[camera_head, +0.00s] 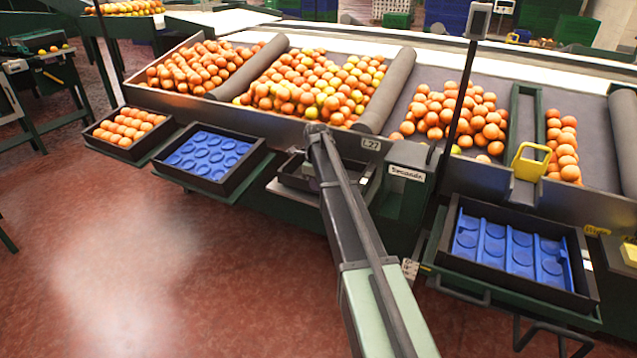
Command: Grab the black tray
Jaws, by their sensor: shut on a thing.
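A small black tray (292,180) is at the front of the sorting table, in the middle of the view. My arm crosses in front of it and hides much of it. My gripper (309,170) is at this tray and shut on it; the fingertips are mostly hidden. Other black trays are in view: one full of oranges (109,146) at the left, one with a blue dimpled insert (259,154) beside it, and one with a blue insert (589,297) at the right.
The sloping sorting table (400,146) holds several heaps of oranges (310,85) between grey rollers. A dark upright pole (462,105) stands right of my arm. A yellow handle (531,160) is near the right tray. The red floor (130,265) at left is clear.

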